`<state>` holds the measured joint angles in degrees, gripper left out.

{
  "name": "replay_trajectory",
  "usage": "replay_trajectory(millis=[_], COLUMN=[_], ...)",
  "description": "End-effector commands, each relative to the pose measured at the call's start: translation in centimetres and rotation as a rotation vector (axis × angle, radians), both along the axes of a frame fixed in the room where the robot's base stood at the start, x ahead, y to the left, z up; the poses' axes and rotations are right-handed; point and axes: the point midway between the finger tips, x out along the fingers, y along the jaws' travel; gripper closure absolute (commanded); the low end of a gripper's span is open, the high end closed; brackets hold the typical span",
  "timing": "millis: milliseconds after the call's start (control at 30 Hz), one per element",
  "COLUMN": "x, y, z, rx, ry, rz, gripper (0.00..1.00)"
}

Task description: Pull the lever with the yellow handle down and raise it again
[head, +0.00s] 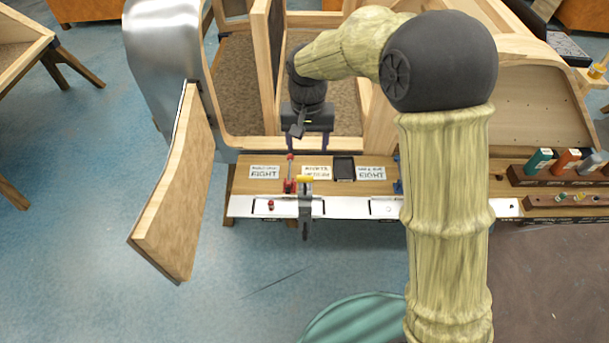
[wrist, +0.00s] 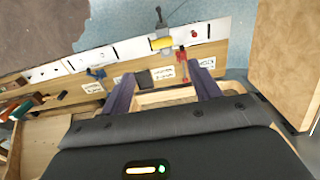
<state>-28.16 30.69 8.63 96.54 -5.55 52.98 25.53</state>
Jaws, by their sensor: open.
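The lever's yellow handle (head: 304,180) sits at the top of a grey metal bracket (head: 305,212) on the white strip along the bench's front edge. In the wrist view the yellow handle (wrist: 161,43) lies beyond my fingertips, roughly centred between them. My gripper (head: 307,143) is above the back of the bench, behind the handle and apart from it. In the wrist view my gripper (wrist: 163,84) shows two purple fingers spread wide with nothing between them. Whether the handle is fully up cannot be told.
A red tool (head: 290,174) stands just left of the handle. Labelled cards (head: 371,173) and a black tray (head: 344,168) lie on the bench (head: 242,184). A blue tool (head: 398,186) is further right. A wooden panel (head: 178,190) stands at left, and wooden frames are behind.

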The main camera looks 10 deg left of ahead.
Motion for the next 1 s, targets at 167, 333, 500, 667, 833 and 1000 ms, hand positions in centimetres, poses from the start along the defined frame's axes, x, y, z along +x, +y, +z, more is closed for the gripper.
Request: replay_trajectory(millis=[167, 333, 500, 667, 833, 1000], x=[0.0, 0.0, 0.0, 0.0, 0.0, -0.1], y=[0.8, 0.7, 0.7, 0.6, 0.6, 0.6], z=[0.1, 0.1, -0.5, -2.4, -5.3, -8.3], rx=[-0.003, -0.002, -0.003, -0.004, -0.005, -0.005], ry=[0.004, 0.004, 0.005, 0.007, 0.007, 0.008], rz=[0.002, 0.002, 0.002, 0.002, 0.002, 0.002], gripper=[0.38, 0.38, 0.38, 0.38, 0.38, 0.38])
